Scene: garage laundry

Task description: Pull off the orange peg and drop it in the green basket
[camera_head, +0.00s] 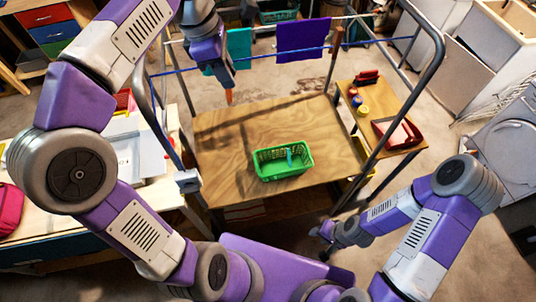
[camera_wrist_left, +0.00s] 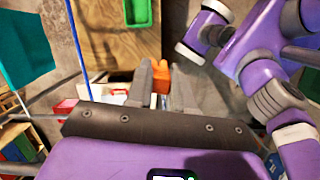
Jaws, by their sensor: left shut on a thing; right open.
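The orange peg (camera_head: 229,97) is at the tip of my left gripper (camera_head: 228,91) in the head view, pointing down above the wooden table. In the left wrist view the orange peg (camera_wrist_left: 161,78) sits between the two grey fingers, which are shut on it, and the blue line runs apart from it to the left. The green basket (camera_head: 270,177) stands on the table, to the right of and nearer than my left gripper, with a small blue thing (camera_head: 289,152) inside. The basket (camera_wrist_left: 151,12) also shows in the left wrist view. My right gripper (camera_head: 326,234) is open, low near the table's front right.
Grey metal frame bars rise at both sides. A side table with red things (camera_head: 398,133) stands right. The tabletop around the basket is clear.

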